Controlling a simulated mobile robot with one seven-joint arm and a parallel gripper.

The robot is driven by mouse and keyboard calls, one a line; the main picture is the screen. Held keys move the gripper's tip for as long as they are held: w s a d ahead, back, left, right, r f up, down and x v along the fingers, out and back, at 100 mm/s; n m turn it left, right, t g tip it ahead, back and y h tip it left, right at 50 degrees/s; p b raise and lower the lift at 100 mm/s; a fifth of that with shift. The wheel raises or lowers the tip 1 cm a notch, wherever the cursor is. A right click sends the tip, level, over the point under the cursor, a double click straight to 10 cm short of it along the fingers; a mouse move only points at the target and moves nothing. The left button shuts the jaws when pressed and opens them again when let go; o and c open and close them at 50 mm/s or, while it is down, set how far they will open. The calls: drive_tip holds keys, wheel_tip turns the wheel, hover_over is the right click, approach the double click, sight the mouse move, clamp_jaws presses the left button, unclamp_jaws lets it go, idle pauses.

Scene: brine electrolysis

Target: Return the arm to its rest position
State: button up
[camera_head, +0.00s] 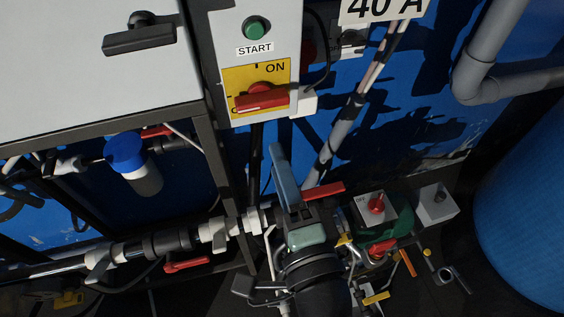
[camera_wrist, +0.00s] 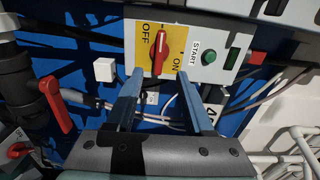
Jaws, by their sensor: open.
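My gripper (camera_head: 280,160) is in the lower middle of the head view, below the switch panel. Its two blue-grey fingers are spread, and they show apart in the wrist view (camera_wrist: 161,76) with nothing held between them. The yellow switch plate (camera_head: 283,75) carries a red rotary handle (camera_head: 262,98), which lies across the plate in the head view. In the wrist view the red handle (camera_wrist: 157,53) appears beyond the fingertips, with a visible gap. My arm reaches up from the bottom of the head view.
A green START button (camera_head: 254,28) sits above the switch. A grey cabinet (camera_head: 95,60) fills the upper left. Pipes with red-handled valves (camera_head: 187,265) run along the lower left. A blue tank (camera_head: 530,200) stands at right. A small box with a red knob (camera_head: 376,205) is right of my gripper.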

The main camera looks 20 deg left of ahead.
drive_tip(key=w+d+r+n+t+h+p, duration=0.1)
drive_tip(key=w+r+n+t, duration=0.15)
drive_tip(key=r, duration=0.75)
drive_tip(key=w+d+r+n+t+h+p, duration=0.15)
drive_tip(key=w+r+n, duration=0.25)
drive_tip(key=r, duration=0.6)
drive_tip(key=s+d+r+n+t+h, duration=0.1)
drive_tip(key=s+d+r+t+h, duration=0.1)
drive_tip(key=r, duration=0.6)
drive_tip(key=s+d+r+n+t+h+p, duration=0.1)
drive_tip(key=s+d+r+n+t+h, duration=0.1)
drive_tip(key=r, duration=0.6)
drive_tip(key=s+d+r+n+t+h, duration=0.1)
drive_tip(key=s+d+r+t+h, duration=0.1)
drive_tip(key=r, duration=0.6)
drive_tip(key=shift+s+d+r+t+h+p, duration=0.4)
drive_tip(key=shift+t+h, duration=0.35)
drive_tip(key=shift+t, duration=0.45)
drive_tip(key=shift+a+f+n, duration=0.1)
drive_tip(key=shift+f+n, duration=0.05)
drive_tip(key=shift+n, duration=0.1)
